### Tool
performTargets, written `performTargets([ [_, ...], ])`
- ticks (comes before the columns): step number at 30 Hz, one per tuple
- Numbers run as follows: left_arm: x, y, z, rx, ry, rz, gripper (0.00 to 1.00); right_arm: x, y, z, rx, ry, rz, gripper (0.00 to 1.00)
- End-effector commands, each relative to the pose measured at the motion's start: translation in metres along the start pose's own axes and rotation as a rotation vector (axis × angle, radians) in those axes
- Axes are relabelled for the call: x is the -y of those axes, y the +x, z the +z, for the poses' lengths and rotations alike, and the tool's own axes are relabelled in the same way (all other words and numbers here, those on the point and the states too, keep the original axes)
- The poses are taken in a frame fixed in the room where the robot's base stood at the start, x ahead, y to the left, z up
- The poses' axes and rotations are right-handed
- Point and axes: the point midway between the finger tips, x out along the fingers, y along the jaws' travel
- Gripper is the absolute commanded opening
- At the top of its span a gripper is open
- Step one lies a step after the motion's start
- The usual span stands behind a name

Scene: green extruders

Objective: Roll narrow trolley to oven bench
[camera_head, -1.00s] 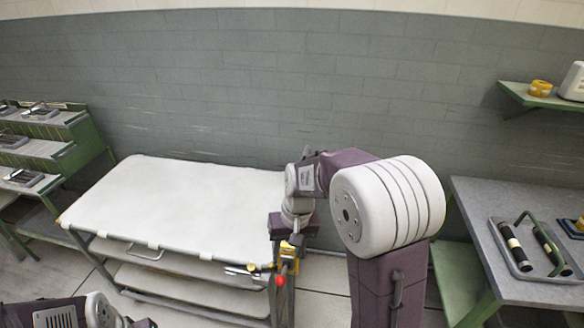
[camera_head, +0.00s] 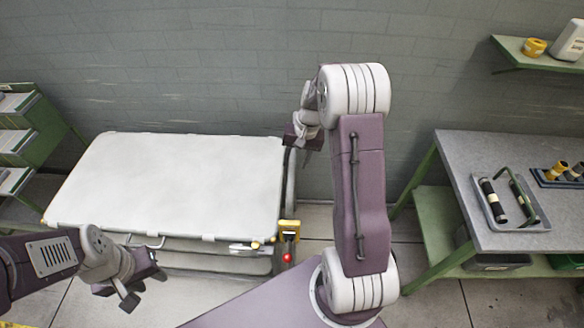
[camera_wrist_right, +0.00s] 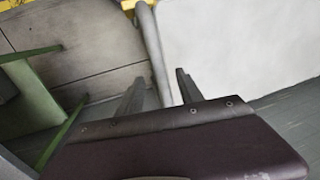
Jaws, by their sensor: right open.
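The trolley (camera_head: 175,185) has a white top with lower shelves and stands along the grey wall. A grey upright rail (camera_head: 290,180) runs along its right end; a yellow bracket with a red knob (camera_head: 288,243) is at its near right corner. My right gripper (camera_wrist_right: 160,90) is open at that end. In the right wrist view, its two fingers point towards a grey rail (camera_wrist_right: 150,45) beside the white top (camera_wrist_right: 235,45); I cannot tell whether they touch it. My left gripper (camera_head: 142,290) looks open and empty in front of the trolley's near edge.
A grey-topped bench with green legs (camera_head: 455,165) stands to the right, holding a tray with black rollers (camera_head: 510,205). A green shelf (camera_head: 520,50) hangs above it. Green racks (camera_head: 30,130) stand left of the trolley. Tiled floor shows between trolley and bench.

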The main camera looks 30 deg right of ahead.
Motion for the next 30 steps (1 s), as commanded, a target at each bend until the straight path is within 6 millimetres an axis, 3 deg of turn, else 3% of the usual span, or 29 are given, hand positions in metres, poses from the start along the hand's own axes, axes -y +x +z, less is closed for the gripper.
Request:
performTargets([
  [3,0.000,-0.006,-0.001,0.000,0.000,0.000,0.36,0.000,0.023,0.002,0.006,0.001,0.002,0.44],
  [9,0.000,-0.010,-0.001,0.000,0.000,0.000,0.36,0.000,0.049,0.001,0.002,0.001,0.001,0.44],
  [17,0.000,-0.009,-0.001,0.000,0.000,0.000,0.36,0.000,0.053,0.000,-0.001,0.000,0.001,0.44],
  [18,0.000,-0.009,-0.001,0.000,0.000,0.000,0.36,0.000,0.053,0.000,-0.001,0.000,0.001,0.41],
  [22,0.000,-0.009,-0.001,0.000,0.000,0.000,0.36,0.000,0.053,0.000,-0.001,0.000,0.001,0.05],
  [23,0.000,-0.009,-0.001,0.000,0.000,0.000,0.36,0.000,0.053,0.000,-0.001,0.000,0.001,0.00],
  [30,0.000,-0.009,-0.001,0.000,0.000,0.000,0.36,0.000,0.052,0.001,0.000,0.000,0.001,0.00],
])
